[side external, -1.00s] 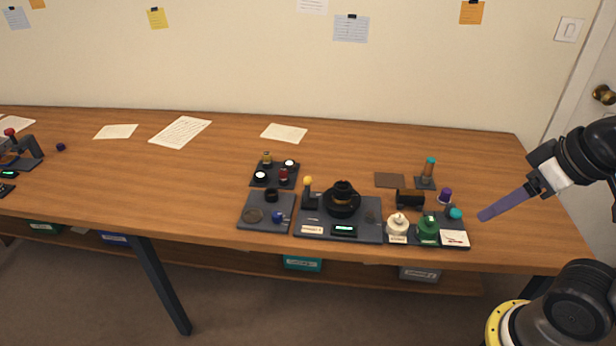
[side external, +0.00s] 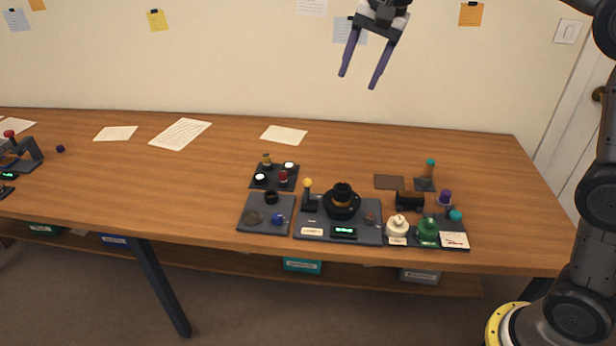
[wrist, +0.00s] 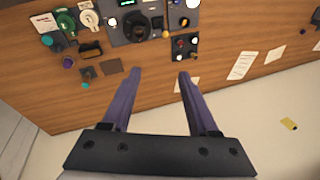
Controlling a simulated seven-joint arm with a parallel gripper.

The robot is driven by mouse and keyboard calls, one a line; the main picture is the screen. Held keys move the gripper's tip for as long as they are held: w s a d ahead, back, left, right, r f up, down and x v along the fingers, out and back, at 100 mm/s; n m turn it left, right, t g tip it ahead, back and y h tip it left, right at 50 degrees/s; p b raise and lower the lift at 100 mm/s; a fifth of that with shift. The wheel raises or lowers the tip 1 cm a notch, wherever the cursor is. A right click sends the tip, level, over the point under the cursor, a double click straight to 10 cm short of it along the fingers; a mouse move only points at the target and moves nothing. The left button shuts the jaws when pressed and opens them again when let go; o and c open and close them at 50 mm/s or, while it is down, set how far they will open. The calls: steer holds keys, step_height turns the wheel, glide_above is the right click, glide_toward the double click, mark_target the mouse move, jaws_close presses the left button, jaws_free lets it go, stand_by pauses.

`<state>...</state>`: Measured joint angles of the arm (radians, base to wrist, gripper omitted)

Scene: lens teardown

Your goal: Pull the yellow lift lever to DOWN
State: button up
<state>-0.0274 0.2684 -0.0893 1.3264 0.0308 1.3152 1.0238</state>
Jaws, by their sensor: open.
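The yellow lift lever (side external: 307,183) is a yellow ball knob on a dark post. It stands at the back left of the dark station plate (side external: 368,236), beside the black round lens holder (side external: 342,203). In the wrist view the yellow knob (wrist: 166,34) shows near the top, beyond my fingertips. My gripper (side external: 358,80) is open and empty, high above the table's back part, with its two long purple fingers spread and pointing down. In the wrist view my gripper (wrist: 157,73) also shows nothing between its fingers. No label at the lever is readable.
Left of the station are a plate with small jars (side external: 278,186) and a tray with a blue knob (side external: 277,217). The table behind is mostly clear, with loose papers (side external: 284,134).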

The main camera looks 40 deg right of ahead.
steer(key=w+a+f+g, duration=0.1)
steer(key=w+f, duration=0.7)
steer(key=w, duration=0.1)
steer(key=g, duration=0.2)
glide_toward(308, 180)
steer(key=shift+m, duration=0.3)
steer(key=f, duration=0.9)
steer(key=shift+w+a, duration=0.1)
steer(key=shift+w, duration=0.3)
steer(key=shift+c, duration=0.2)
jaws_close()
